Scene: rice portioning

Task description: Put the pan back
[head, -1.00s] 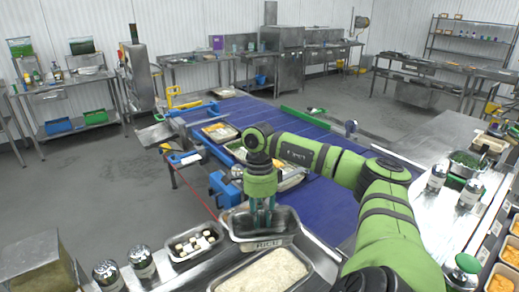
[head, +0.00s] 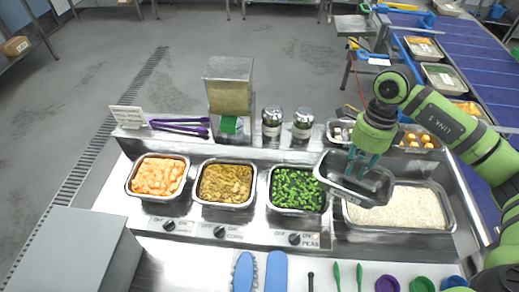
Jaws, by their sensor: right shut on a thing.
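My right gripper (head: 361,163) is shut on a steel pan (head: 343,189), with its green wrist above and its fingers reaching down to the pan. The pan looks empty and is tilted. In the picture it overlaps the left part of the rice tray (head: 450,226) and the right edge of the peas pan (head: 270,203). I cannot tell how high it is above the counter. My left gripper is not in view.
Beside the peas are a pan of brownish food (head: 226,205) and a pan of orange pieces (head: 157,199). Two shakers (head: 272,122), a dispenser (head: 229,100) and purple tongs (head: 180,121) stand behind. Blue conveyor (head: 480,60) with trays is at back right. Utensils and cups lie in front.

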